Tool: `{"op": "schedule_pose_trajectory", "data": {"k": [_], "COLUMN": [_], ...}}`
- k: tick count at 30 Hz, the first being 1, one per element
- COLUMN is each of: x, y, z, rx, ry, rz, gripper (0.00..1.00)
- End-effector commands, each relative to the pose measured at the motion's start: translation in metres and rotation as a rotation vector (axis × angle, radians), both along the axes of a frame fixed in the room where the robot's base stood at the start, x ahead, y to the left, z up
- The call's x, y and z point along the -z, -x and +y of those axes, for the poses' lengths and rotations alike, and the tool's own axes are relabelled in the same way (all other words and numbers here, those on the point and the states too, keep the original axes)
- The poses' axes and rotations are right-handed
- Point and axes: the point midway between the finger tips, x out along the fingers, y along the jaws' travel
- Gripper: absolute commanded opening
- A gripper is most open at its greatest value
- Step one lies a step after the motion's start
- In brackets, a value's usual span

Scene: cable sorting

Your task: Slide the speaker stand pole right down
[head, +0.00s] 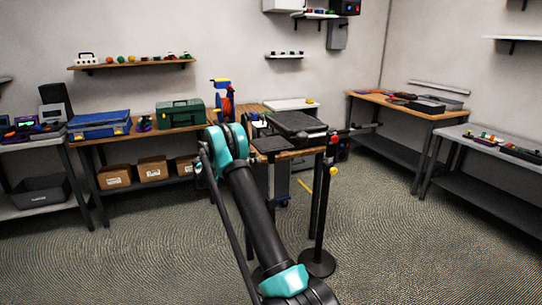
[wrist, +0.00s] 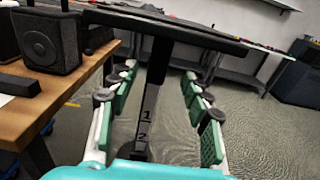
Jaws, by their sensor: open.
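The speaker stand pole (wrist: 148,105) is black with a pale scale strip marked 1 and 2. It rises to a flat dark top plate (wrist: 180,29) in the wrist view. My gripper (wrist: 159,77) is open, its green-padded fingers on either side of the pole with a gap on each side. I cannot tell how deep the pole is between them.
A wooden table (wrist: 65,100) with a black speaker (wrist: 48,40) is close on the left in the wrist view. Open floor (head: 400,250) lies farther right.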

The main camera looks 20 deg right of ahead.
Motion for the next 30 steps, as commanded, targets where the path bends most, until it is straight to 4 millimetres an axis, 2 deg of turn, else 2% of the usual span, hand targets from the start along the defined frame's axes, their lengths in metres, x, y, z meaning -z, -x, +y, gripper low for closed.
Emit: {"op": "schedule_pose_trajectory", "data": {"k": [1,6,13,19,28,30], "x": [0.000,0.000,0.000,0.000,0.000,0.000], "y": [0.001,0.000,-0.002,-0.003,-0.003,-0.003], "z": [-0.012,-0.045,-0.081,-0.095,-0.097,-0.097], "rx": [0.003,0.003,0.002,0.000,0.000,0.000], "ry": [0.000,0.000,-0.001,-0.001,-0.001,-0.001], "rz": [0.000,0.000,0.000,-0.001,-0.001,-0.001], "gripper": [0.48,0.48,0.48,0.48,0.48,0.41]}}
